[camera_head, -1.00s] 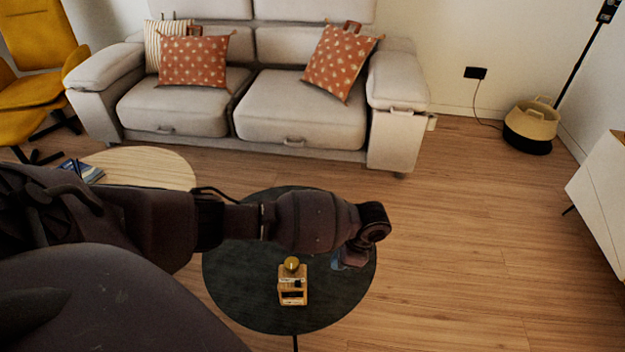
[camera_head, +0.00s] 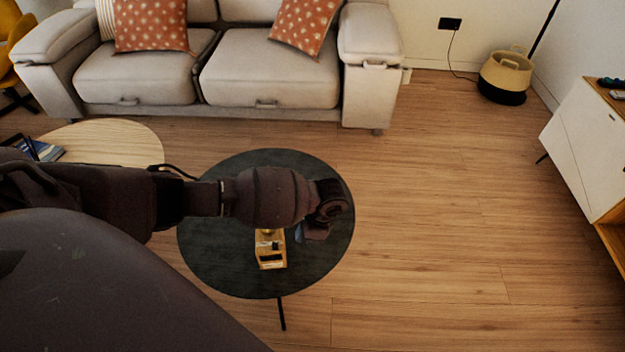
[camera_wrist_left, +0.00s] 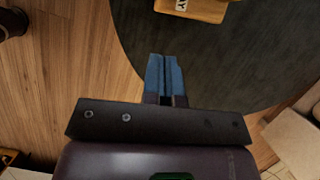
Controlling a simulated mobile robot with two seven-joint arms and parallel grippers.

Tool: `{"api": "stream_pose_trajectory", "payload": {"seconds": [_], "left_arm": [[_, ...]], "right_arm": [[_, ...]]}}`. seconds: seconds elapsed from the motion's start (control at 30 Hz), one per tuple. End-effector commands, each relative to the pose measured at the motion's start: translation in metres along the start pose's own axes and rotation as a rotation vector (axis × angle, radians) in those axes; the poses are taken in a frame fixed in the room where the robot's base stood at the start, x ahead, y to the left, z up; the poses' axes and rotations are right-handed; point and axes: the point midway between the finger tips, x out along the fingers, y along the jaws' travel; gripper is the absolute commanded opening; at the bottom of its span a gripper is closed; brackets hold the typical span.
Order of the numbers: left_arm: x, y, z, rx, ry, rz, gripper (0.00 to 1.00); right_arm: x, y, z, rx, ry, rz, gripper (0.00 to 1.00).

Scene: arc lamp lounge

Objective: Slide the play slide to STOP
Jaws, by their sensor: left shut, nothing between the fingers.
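A small wooden device (camera_head: 270,257) with dark and pale markings stands on the round dark table (camera_head: 215,255). My left forearm hides part of its top, so the play slide and its position cannot be made out. In the left wrist view the edge of the wooden device (camera_wrist_left: 200,9) shows at the top, with a small white label bearing dark letters. My left gripper (camera_head: 306,236) hangs over the table, just right of the device and apart from it. Its blue fingers (camera_wrist_left: 164,60) are shut and empty. My right gripper is not in view.
A pale wooden round table (camera_head: 120,135) with books (camera_head: 40,150) is at the left. A grey sofa (camera_head: 270,80) with red cushions stands behind. A white cabinet (camera_head: 585,140) is at the right. The wooden floor (camera_head: 430,220) right of the dark table is clear.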

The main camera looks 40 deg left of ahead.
Motion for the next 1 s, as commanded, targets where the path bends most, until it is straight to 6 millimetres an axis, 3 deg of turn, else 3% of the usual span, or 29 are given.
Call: {"api": "stream_pose_trajectory", "payload": {"seconds": [0.03,0.13,0.4,1.0], "left_arm": [[0.016,0.002,0.0,0.002,-0.008,0.006,0.0],[0.032,0.002,0.001,0.001,-0.007,0.005,0.0],[0.035,-0.001,0.032,-0.002,-0.001,-0.002,0.0],[0.036,-0.002,0.043,-0.003,0.001,-0.004,0.0]], "right_arm": [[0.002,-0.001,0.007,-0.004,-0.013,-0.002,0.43],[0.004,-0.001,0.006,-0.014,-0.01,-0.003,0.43],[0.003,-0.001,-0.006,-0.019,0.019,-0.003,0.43],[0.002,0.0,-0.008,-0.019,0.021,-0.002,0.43]]}}
